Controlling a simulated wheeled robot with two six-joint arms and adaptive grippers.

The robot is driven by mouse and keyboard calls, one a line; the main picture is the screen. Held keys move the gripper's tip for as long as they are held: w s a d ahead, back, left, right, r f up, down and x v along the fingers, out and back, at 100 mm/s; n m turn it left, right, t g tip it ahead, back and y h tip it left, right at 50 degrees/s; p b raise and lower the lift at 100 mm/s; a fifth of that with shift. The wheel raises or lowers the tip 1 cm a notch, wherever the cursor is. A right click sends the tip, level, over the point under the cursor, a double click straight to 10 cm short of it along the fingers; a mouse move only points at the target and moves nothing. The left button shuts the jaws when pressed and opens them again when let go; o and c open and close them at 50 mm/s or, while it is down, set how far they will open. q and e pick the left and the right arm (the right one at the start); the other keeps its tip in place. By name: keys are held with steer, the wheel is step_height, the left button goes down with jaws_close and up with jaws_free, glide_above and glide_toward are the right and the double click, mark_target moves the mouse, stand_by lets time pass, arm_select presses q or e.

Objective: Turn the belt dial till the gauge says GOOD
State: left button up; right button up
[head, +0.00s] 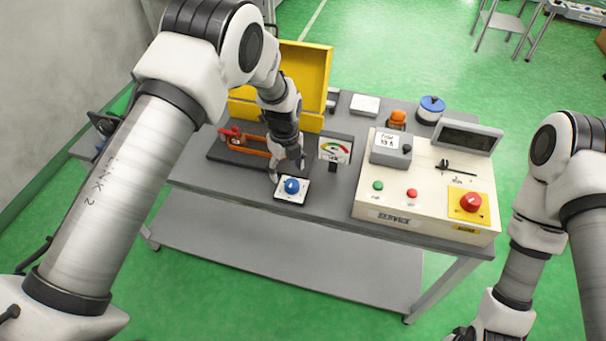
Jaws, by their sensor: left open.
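The belt dial (291,186) is a blue round knob on a small white plate near the front edge of the grey table. The gauge (334,150) stands upright behind and to its right, with a coloured arc on a white face. Its needle and wording are too small to read. My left gripper (287,172) is open and points down at the dial, its fingers just above or beside the knob. I cannot tell whether they touch it. My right gripper (468,333) is at the bottom edge, partly cut off, away from the table.
A cream service console (395,206) with green and red buttons and a red emergency button (471,202) fills the table's right side. An open yellow box (303,78) and a dark tray with red and orange parts (222,155) stand behind and left of the dial.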

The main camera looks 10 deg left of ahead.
mark_target(292, 183)
arm_select(q)
steer(key=shift+w+d+f+m, duration=0.15)
steer(key=shift+w+d+m, duration=0.45)
steer(key=shift+w, duration=0.45)
steer(key=f, duration=0.1)
steer(key=s+f+p, duration=0.1)
steer(key=f, duration=0.2)
steer(key=shift+s+a+p, duration=0.15)
steer(key=shift+a+p, duration=0.15)
steer(key=shift+p, duration=0.1)
steer(key=shift+w+d+f, duration=0.1)
steer(key=shift+w+f, duration=0.05)
steer(key=shift+f, duration=0.45)
steer(key=shift+w+f, duration=0.1)
steer(key=shift+f, duration=0.5)
steer(key=shift+w+d+f, duration=0.1)
steer(key=shift+w+f, duration=0.05)
steer(key=shift+f, duration=0.1)
arm_select(e)
steer(key=shift+w+d+r, duration=0.1)
steer(key=shift+w+r, duration=0.1)
steer(key=shift+r, duration=0.35)
steer(key=shift+w+d+r, duration=0.1)
steer(key=shift+w+r, duration=0.05)
steer(key=shift+r, duration=0.4)
